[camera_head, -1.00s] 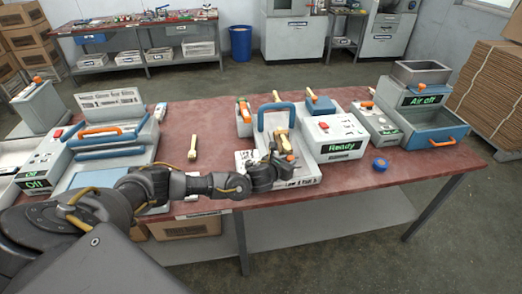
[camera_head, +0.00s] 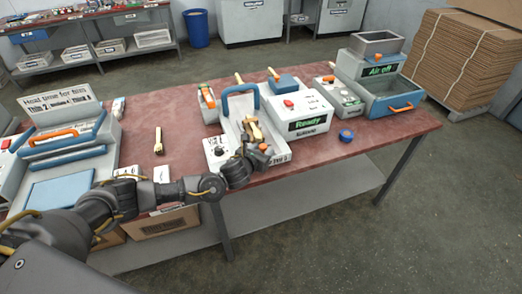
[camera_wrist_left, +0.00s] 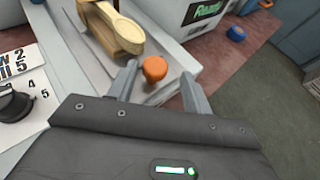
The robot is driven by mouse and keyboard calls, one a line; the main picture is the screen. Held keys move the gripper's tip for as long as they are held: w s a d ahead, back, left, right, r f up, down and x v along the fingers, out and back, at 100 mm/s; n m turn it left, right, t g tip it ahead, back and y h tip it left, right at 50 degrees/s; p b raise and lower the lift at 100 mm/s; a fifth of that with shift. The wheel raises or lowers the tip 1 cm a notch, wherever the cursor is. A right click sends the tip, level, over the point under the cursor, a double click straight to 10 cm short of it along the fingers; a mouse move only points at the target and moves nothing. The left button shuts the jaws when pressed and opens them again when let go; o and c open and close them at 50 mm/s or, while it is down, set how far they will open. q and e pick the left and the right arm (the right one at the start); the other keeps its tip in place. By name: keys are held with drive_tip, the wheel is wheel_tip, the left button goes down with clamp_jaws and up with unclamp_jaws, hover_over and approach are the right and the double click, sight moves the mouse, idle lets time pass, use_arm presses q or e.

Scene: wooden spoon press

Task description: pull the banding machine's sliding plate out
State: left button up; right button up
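The banding machine, with a blue arch (camera_head: 240,88) and a white box reading "Ready" (camera_head: 306,115), stands near the table's front edge. Its grey sliding plate (camera_head: 276,156) carries a wooden spoon (camera_head: 254,131) on a wooden block (camera_wrist_left: 110,30). An orange knob (camera_wrist_left: 154,68) stands at the plate's front end. My left gripper (camera_wrist_left: 160,84) is open at the knob, one finger on each side; contact cannot be told. In the head view the left gripper (camera_head: 252,160) partly covers the plate's front. My right gripper is not in view.
A white panel with a black dial (camera_wrist_left: 14,103) lies left of the plate. A blue round object (camera_head: 346,135) sits to the right, near the "Air off" machine (camera_head: 380,70). Another spoon (camera_head: 158,141) lies on the red table (camera_head: 185,120) to the left.

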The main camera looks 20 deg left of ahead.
use_arm(q)
drive_tip(key=shift+a, duration=0.2)
drive_tip(key=shift+s, duration=0.2)
drive_tip(key=b+v, duration=0.2)
drive_tip(key=v, duration=0.8)
drive_tip(key=shift+s, duration=0.15)
